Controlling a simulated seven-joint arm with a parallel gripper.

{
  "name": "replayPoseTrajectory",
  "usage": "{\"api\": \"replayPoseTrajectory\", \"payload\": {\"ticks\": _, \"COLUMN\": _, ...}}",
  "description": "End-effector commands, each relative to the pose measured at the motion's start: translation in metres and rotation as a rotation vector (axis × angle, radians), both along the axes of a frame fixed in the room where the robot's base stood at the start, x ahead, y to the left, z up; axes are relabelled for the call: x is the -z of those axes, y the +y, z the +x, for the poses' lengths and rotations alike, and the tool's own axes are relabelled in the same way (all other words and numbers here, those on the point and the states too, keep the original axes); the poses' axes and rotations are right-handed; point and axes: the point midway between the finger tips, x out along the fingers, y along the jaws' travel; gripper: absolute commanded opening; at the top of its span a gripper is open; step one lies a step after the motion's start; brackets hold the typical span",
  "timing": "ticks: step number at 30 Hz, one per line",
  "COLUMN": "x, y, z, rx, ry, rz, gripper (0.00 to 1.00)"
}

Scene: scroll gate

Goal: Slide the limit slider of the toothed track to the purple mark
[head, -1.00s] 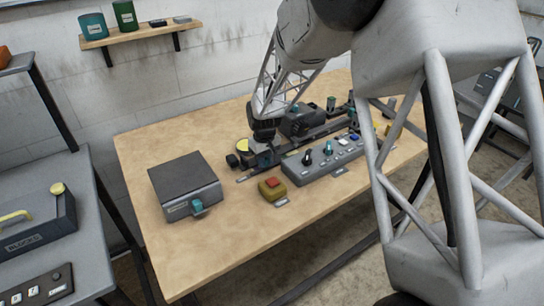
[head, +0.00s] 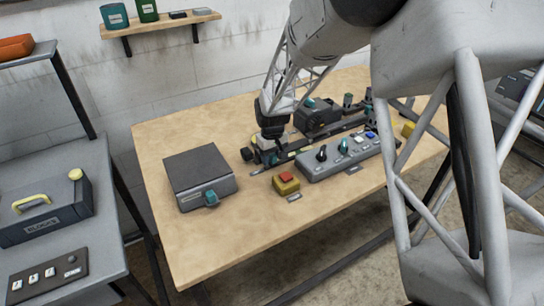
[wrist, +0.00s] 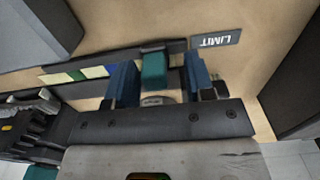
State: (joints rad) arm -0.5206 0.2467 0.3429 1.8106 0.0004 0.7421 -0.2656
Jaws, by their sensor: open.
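The limit slider is a teal block (wrist: 153,71) on the dark toothed track, beside a grey LIMIT label (wrist: 215,40). My gripper (wrist: 159,75) is open, with one blue finger on each side of the slider. Small gaps show between the block and both fingers. In the head view my gripper (head: 271,142) is at the near left end of the track (head: 337,132), hiding the slider.
A grey control box with knobs (head: 345,158) stands just in front of the track. A yellow block with a red button (head: 286,182) and a dark-lidded box (head: 200,176) are to the left. The front of the wooden table (head: 230,240) is clear.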

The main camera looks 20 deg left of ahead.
Motion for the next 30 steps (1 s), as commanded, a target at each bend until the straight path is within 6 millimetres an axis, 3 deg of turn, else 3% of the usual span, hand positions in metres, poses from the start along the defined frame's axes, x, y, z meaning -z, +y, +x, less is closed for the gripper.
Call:
{"api": "replayPoseTrajectory", "payload": {"ticks": 8, "x": -0.014, "y": 0.000, "z": 0.001, "rx": 0.000, "ry": -0.002, "rz": 0.001, "gripper": 0.49}}
{"api": "replayPoseTrajectory", "payload": {"ticks": 21, "x": -0.066, "y": 0.001, "z": 0.000, "rx": 0.000, "ry": -0.001, "rz": 0.001, "gripper": 0.49}}
{"api": "replayPoseTrajectory", "payload": {"ticks": 30, "x": -0.078, "y": 0.000, "z": 0.000, "rx": 0.000, "ry": 0.000, "rz": 0.000, "gripper": 0.49}}
